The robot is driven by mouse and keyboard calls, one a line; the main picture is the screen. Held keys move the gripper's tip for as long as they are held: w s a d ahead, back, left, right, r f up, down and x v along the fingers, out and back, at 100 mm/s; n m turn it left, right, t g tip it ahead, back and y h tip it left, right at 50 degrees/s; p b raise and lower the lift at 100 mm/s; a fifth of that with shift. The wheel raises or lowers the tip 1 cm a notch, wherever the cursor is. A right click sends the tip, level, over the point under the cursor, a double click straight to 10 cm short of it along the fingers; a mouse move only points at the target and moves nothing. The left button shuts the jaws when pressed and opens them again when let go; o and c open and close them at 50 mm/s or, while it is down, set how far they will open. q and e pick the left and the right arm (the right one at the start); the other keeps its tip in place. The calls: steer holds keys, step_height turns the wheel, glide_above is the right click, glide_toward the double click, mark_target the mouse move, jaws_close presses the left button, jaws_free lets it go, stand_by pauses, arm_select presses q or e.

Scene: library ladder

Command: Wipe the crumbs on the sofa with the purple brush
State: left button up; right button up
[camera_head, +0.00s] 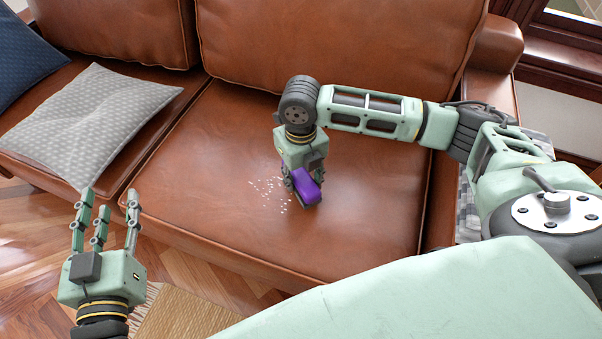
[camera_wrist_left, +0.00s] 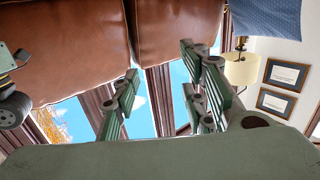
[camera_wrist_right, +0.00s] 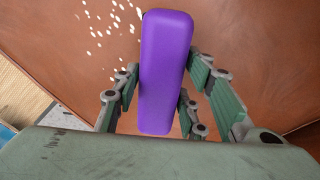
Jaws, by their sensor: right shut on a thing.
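The brown leather sofa (camera_head: 215,220) fills the middle of the head view. Pale crumbs (camera_head: 268,187) lie scattered on its right seat cushion; they also show at the upper left of the right wrist view (camera_wrist_right: 98,25). My right gripper (camera_head: 303,185) is shut on the purple brush (camera_head: 305,188) and holds it down at the seat, just right of the crumbs. The brush also shows between the fingers in the right wrist view (camera_wrist_right: 166,70). Its underside is hidden, so I cannot tell whether it touches the leather. My left gripper (camera_head: 107,205) is open and empty in front of the sofa.
A grey patterned pillow (camera_head: 90,125) and a dark blue pillow (camera_head: 22,55) lie on the left of the sofa. The sofa's armrest (camera_head: 497,45) is at the right. A woven rug (camera_head: 185,315) lies on the wooden floor (camera_head: 30,225) in front.

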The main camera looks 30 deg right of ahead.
steer(key=shift+f, duration=0.1)
arm_select(q)
steer(key=shift+r, duration=0.65)
arm_select(e)
steer(key=shift+f, duration=0.2)
arm_select(q)
steer(key=shift+w+d+r+t, duration=0.1)
steer(key=shift+r+t, duration=0.25)
steer(key=shift+t, duration=0.05)
arm_select(e)
steer(key=shift+f, duration=0.65)
